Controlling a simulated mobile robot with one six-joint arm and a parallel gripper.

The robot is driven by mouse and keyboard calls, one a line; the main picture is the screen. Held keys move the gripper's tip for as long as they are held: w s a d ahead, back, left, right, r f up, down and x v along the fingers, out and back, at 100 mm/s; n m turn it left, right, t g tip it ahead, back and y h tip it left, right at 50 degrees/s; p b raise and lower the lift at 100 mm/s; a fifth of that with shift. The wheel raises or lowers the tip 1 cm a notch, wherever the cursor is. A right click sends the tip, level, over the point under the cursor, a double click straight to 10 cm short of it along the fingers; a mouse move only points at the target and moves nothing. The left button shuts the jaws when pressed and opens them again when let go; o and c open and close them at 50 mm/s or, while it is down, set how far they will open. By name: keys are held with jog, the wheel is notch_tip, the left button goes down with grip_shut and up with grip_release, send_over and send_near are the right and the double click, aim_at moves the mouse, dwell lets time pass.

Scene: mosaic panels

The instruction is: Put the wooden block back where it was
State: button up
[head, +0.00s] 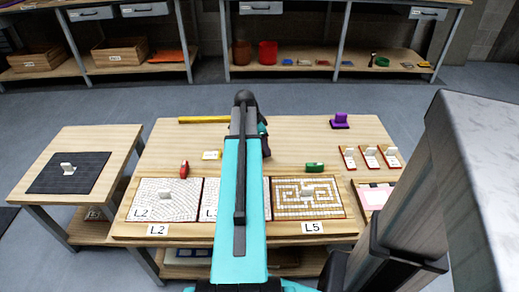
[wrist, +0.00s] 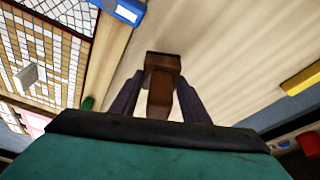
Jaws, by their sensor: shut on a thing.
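The wooden block (wrist: 160,64) is brown and sits between the two purple fingers of my gripper (wrist: 160,88) in the wrist view. My gripper is shut on it. Pale wood tabletop shows behind it; I cannot tell whether the block touches the table. In the head view my gripper (head: 265,142) is over the middle of the work table (head: 290,140), mostly hidden by my teal arm. The block cannot be made out clearly there. A white mosaic panel marked L2 (head: 150,205) and a brown-and-white panel marked L5 (head: 285,208) lie at the table's front.
A yellow bar (head: 205,120), a purple piece (head: 340,122), a red piece (head: 184,169) and a green piece (head: 314,167) lie on the table. Three small tiles (head: 368,165) with white pegs are at the right. A side table (head: 115,145) holds a dark mat (head: 85,185).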

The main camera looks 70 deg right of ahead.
jog(key=shift+w+d+f, duration=0.1)
jog(key=shift+w+d, duration=0.75)
jog(key=shift+w, duration=0.3)
jog(key=shift+f+b, duration=0.3)
jog(key=shift+f, duration=1.45)
jog(key=shift+f, duration=0.15)
jog(key=o, duration=1)
jog(key=shift+o, duration=0.2)
jog(key=p+v, duration=0.1)
jog(key=v, duration=1.1)
jog(key=shift+r, duration=0.2)
